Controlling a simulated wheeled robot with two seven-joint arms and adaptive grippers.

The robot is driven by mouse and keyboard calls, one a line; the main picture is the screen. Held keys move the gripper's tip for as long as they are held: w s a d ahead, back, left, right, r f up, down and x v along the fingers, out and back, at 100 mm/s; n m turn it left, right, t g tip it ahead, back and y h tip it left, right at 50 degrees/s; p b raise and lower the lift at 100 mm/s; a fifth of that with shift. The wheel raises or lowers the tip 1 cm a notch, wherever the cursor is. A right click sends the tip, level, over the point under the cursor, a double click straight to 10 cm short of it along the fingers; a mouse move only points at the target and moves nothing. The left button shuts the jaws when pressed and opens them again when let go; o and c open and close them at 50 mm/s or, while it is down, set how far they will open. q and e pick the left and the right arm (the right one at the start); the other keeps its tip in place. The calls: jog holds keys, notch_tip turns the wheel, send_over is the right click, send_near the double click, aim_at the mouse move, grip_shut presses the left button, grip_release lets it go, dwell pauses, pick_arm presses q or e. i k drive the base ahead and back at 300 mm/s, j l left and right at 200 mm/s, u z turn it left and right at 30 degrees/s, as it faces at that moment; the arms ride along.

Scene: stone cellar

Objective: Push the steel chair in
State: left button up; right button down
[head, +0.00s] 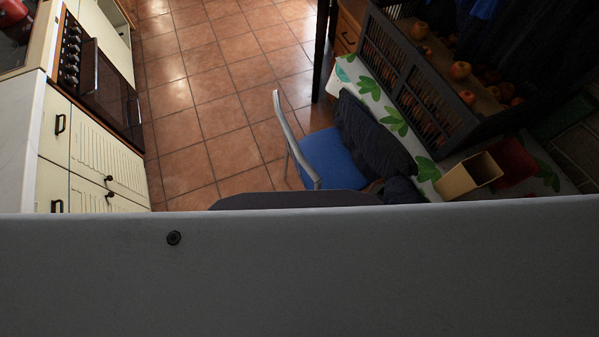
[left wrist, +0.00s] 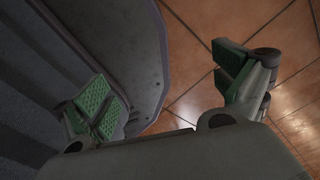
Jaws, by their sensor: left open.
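The steel chair (head: 325,153) stands on the tiled floor in the head view, right of the middle. It has a blue seat and a pale metal back frame on its left side. Its right side meets a dark, bunched cloth-like thing (head: 372,135) by the table. Its lower parts are hidden by my body. My left gripper (left wrist: 163,86) shows only in the left wrist view. Its green-padded fingers are wide apart with nothing between them, above the floor and beside my grey base. The chair is not in that view. My right gripper is in neither view.
The table (head: 364,85) has a leaf-patterned cover and carries a slatted crate (head: 412,92) of round orange fruit, a tan box (head: 468,176) and a red container (head: 513,163). Cream cabinets (head: 90,150) and an oven (head: 100,85) line the left. The tiled floor (head: 210,95) between is clear.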

aim_at(321, 160)
jog(key=j+z, duration=0.45)
jog(key=k+j+z, duration=0.15)
jog(key=j+z, duration=0.35)
jog(key=j, duration=0.1)
